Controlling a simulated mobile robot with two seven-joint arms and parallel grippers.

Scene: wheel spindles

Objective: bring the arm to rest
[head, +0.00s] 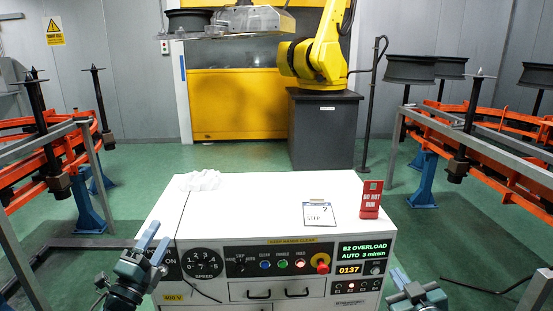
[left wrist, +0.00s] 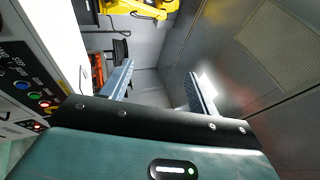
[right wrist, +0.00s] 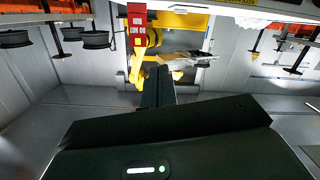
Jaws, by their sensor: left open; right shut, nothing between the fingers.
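My left gripper (head: 156,238) is at the front left corner of the white control cabinet (head: 260,190), its fingers pointing up. In the left wrist view its two fingers (left wrist: 160,88) stand wide apart with nothing between them. My right gripper (head: 407,280) is low beside the cabinet's front right corner, partly cut off by the bottom edge. In the right wrist view its fingers (right wrist: 157,86) are pressed together and hold nothing.
A yellow robot arm (head: 322,55) stands behind. Green floor lies between.

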